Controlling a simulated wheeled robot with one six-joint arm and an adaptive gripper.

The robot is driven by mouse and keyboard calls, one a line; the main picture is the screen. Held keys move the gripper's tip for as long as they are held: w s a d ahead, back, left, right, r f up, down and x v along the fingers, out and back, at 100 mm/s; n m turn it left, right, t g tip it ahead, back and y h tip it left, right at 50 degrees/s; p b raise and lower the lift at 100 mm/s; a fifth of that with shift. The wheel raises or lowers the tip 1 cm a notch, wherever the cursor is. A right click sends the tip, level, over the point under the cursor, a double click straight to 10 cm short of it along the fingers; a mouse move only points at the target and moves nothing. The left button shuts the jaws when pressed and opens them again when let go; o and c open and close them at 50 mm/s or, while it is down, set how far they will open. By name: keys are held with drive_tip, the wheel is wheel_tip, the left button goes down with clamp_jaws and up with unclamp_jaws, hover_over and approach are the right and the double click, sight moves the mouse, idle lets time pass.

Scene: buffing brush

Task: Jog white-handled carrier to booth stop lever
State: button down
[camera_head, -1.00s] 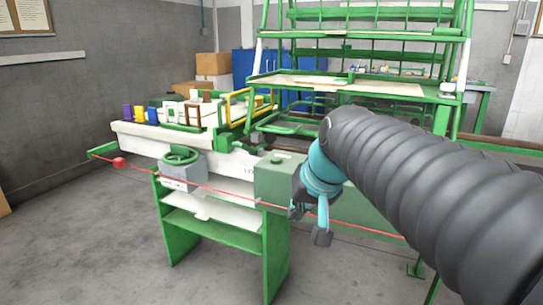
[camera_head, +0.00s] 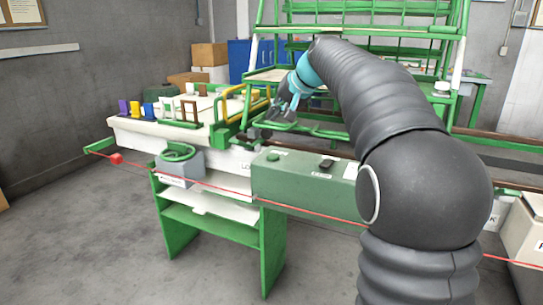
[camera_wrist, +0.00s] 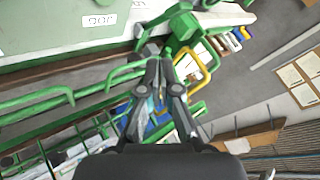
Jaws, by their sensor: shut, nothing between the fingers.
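My gripper (camera_head: 281,110) is shut and empty, raised beside the bench's yellow frame (camera_head: 262,101). In the wrist view its fingers (camera_wrist: 160,66) are together, with the yellow frame (camera_wrist: 203,72) just beyond them. Small coloured uprights stand on the white bench (camera_head: 150,133); a white one (camera_head: 168,108) may be the white-handled carrier, but which one is the carrier is unclear. A green control box (camera_head: 300,180) has a green button (camera_head: 273,156) and a black switch (camera_head: 326,163). A label (camera_wrist: 100,20) appears to read JOG upside down. I cannot identify the booth stop lever for sure.
A red cord (camera_head: 225,190) with a red knob (camera_head: 116,158) runs across the front. A green handwheel (camera_head: 177,152) sits on a grey box (camera_head: 180,173). A tall green rack (camera_head: 370,30) stands behind. The floor at front left is clear.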

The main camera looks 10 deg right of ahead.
drive_tip(key=b, duration=0.3)
hover_over(275, 156)
wheel_tip(275, 156, down, 8)
drive_tip(key=shift+s+a+r, duration=0.1)
drive_tip(key=shift+r, duration=0.1)
drive_tip(key=shift+f+b, duration=0.35)
drive_tip(key=shift+f, duration=0.3)
idle(1.0)
drive_tip(key=shift+f+b, duration=0.35)
drive_tip(key=shift+f, duration=0.05)
